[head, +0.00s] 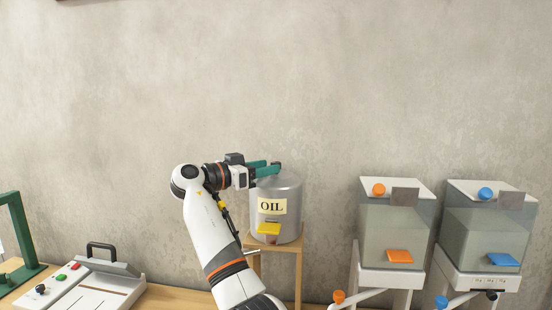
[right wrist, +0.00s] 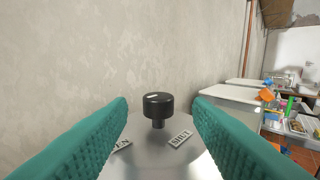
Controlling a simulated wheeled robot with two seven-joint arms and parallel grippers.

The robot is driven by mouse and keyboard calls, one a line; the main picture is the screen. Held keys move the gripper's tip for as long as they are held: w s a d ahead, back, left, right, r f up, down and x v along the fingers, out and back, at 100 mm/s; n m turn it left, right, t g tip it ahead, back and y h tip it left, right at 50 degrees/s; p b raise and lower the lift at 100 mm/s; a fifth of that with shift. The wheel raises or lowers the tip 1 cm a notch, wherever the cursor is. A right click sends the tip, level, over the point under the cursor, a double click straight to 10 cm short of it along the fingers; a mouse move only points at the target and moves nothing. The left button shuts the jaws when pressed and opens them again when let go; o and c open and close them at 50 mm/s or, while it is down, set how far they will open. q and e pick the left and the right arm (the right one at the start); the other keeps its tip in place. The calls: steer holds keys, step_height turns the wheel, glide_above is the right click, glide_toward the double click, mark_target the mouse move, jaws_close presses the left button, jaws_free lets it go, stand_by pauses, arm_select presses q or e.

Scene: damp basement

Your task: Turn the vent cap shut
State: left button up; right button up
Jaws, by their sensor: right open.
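The oil can (head: 289,220) is a grey metal drum labelled OIL. The vent cap is a black knob (right wrist: 158,106) on a short stem on its lid (right wrist: 155,160), with a pale mark on top. A label reading SHUT (right wrist: 180,138) lies right of the cap; another, partly hidden by a finger, lies left (right wrist: 122,145). My right gripper (head: 275,168) is above the can lid, its teal fingers open. In the right wrist view the cap stands centred beyond the gap between the fingers, apparently untouched. The cap is not distinguishable in the head view. My left gripper is not in view.
The can stands on a wooden stand (head: 286,247) before a bare wall. A yellow piece (head: 268,229) is on its front. Right are two clear tanks with orange (head: 365,225) and blue (head: 470,235) fittings. A panel with buttons (head: 85,285) and a green frame (head: 22,235) are left.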

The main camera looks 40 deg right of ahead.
steer(key=shift+s+d+p, duration=0.2)
steer(key=shift+d+p, duration=0.4)
steer(key=shift+d, duration=1.45)
steer(key=shift+f, duration=0.1)
steer(key=c, duration=1)
